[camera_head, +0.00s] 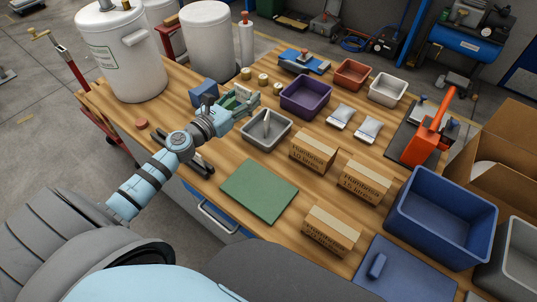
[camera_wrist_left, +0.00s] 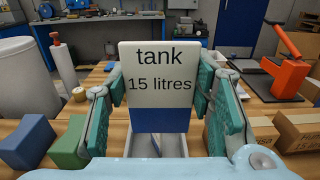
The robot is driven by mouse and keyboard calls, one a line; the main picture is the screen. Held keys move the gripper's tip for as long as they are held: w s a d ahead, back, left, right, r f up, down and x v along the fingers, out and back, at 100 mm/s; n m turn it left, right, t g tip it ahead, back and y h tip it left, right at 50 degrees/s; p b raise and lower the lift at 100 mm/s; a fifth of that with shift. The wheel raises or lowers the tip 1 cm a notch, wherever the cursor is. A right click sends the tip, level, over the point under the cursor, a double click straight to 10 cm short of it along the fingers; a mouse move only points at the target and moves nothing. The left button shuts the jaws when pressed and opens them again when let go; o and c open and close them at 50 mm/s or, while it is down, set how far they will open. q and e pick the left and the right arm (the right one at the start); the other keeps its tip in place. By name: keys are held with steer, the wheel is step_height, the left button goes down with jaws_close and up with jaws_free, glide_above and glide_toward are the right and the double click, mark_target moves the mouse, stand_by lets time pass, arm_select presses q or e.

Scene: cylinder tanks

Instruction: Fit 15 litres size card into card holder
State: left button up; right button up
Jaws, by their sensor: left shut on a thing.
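The size card (camera_wrist_left: 158,75) is white, reads "tank 15 litres" and has a blue lower part. It stands upright between the green fingers of my left gripper (camera_wrist_left: 160,95), which is shut on it. In the head view my left gripper (camera_head: 240,101) is above the table's far left part, near the grey tray. A blue block (camera_head: 204,93) stands beside the gripper; it also shows in the left wrist view (camera_wrist_left: 27,140), next to a green block (camera_wrist_left: 70,142). I cannot tell which thing is the card holder. My right gripper is not in view.
White tanks (camera_head: 120,50) (camera_head: 207,42) stand at the back left. A grey tray (camera_head: 281,138) holding a tool, a purple bin (camera_head: 319,106) and cardboard boxes (camera_head: 313,152) crowd the wooden table. A green mat (camera_head: 259,190) lies bare in front.

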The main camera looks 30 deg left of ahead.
arm_select(q)
steer(key=shift+w+a+f+b, duration=0.1)
steer(key=shift+f+b, duration=4.35)
steer(key=shift+f, duration=0.7)
steer(key=shift+w+a+f+b, duration=0.1)
steer(key=shift+f+b, duration=4.35)
steer(key=shift+f, duration=0.65)
steer(key=o, duration=1.1)
steer(key=shift+r, duration=0.1)
